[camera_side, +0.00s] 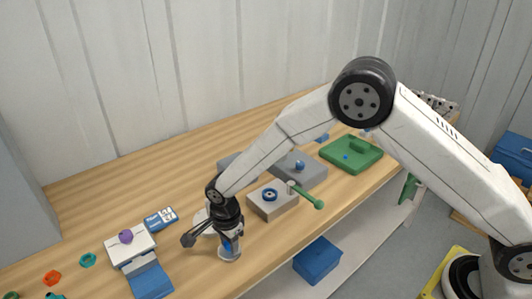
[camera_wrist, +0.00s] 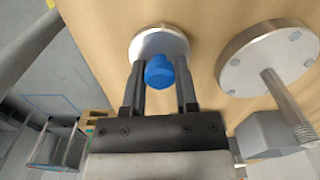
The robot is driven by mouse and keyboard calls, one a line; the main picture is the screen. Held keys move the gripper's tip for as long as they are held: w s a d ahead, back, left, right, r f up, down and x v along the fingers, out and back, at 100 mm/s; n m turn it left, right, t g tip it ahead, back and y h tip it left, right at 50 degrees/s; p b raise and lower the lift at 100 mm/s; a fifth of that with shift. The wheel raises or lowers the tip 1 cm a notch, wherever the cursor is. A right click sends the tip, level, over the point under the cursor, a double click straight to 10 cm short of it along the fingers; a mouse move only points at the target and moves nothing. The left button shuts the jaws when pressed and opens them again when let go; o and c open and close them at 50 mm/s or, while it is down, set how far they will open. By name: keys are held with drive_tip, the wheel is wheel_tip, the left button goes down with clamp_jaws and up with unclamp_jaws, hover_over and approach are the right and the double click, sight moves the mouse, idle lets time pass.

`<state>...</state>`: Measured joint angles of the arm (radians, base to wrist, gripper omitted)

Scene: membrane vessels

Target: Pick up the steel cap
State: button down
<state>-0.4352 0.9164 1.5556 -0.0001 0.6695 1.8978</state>
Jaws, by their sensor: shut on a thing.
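The steel cap (camera_wrist: 147,42) shows in the wrist view as a round, light metal disc with a blue knob (camera_wrist: 159,70) at its middle. My gripper (camera_wrist: 160,78) has one finger on each side of the knob and is shut on it. In the side view my gripper (camera_side: 229,243) points down at the front of the wooden bench, with the cap (camera_side: 229,257) below the fingers. I cannot tell whether the cap touches the bench. The fingers partly hide the knob in the side view.
A steel plate with a threaded rod (camera_wrist: 285,95) stands close to the right in the wrist view. In the side view, a grey block with a blue ring (camera_side: 270,195), a green-handled part (camera_side: 308,197), a green tray (camera_side: 352,166) and a white box (camera_side: 130,247) are around.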

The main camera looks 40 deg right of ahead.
drive_tip(key=shift+r, duration=0.2)
drive_tip(key=shift+r, duration=0.55)
drive_tip(key=s+d+r, duration=0.5)
drive_tip(key=s+r, duration=0.6)
drive_tip(key=s, duration=0.2)
drive_tip(key=shift+r, duration=0.25)
idle(0.4)
drive_tip(key=shift+r, duration=2.05)
drive_tip(key=shift+w, duration=0.1)
